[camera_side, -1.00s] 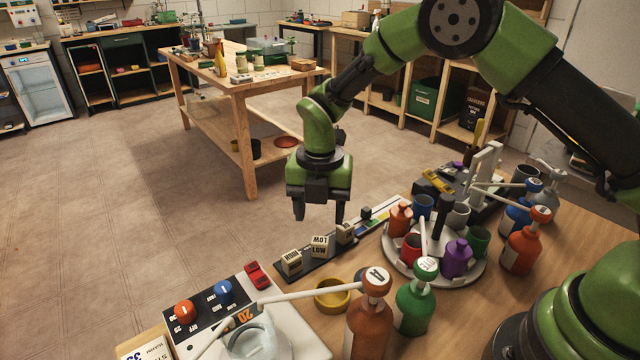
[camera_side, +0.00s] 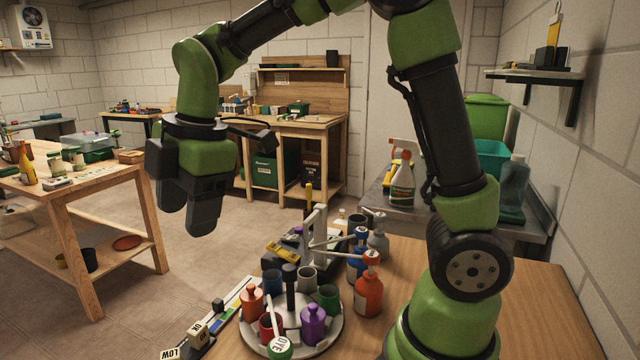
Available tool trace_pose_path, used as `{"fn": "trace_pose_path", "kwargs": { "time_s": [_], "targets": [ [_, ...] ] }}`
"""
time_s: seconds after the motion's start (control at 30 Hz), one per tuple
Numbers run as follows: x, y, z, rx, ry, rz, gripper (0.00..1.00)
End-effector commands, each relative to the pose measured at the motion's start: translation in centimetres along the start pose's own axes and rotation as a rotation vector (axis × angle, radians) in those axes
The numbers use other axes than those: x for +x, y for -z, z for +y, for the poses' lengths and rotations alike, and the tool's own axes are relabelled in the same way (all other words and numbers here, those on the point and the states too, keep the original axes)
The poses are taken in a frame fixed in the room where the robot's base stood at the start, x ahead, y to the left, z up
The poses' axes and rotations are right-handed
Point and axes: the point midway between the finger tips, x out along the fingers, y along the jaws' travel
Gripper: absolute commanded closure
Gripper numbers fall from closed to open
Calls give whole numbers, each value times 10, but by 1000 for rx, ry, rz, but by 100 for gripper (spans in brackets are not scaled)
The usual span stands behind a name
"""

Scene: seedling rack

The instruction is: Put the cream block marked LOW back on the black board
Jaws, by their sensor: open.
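The cream block marked LOW (camera_side: 171,353) is at the bottom edge of the view, left of the middle, and is mostly cut off. What it rests on is out of view. Just right of it is a cream block marked OK (camera_side: 198,334), on or beside a narrow dark strip of the black board (camera_side: 213,340); the rest of the board is out of view or hidden. My gripper (camera_side: 187,212) points down, open and empty, well above the blocks and apart from them.
A round carousel (camera_side: 327,327) with coloured bottles and cups stands right of the blocks. Pump bottles (camera_side: 368,290) and a dark rack with a pale upright frame (camera_side: 320,232) stand behind it. The right part of the wooden table (camera_side: 540,300) is clear.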

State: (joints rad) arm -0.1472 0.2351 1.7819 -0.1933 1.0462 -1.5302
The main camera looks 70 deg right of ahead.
Motion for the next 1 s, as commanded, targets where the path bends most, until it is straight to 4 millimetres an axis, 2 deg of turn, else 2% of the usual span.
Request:
{"fn": "trace_pose_path", "kwargs": {
  "time_s": [0.03,0.2,0.3,0.4,0.5,0.7,1.0],
  "targets": [
    [-21,-7,-12,158,-42,27,44],
    [-65,-28,-61,747,-131,150,44],
    [-78,-40,-91,1067,-157,240,44],
    [-83,-48,-115,1330,-164,326,44],
    [-83,-53,-132,1516,-158,393,44],
    [-81,-57,-145,1665,-146,446,44],
    [-81,-57,-144,1667,-144,446,44]
  ]
}}
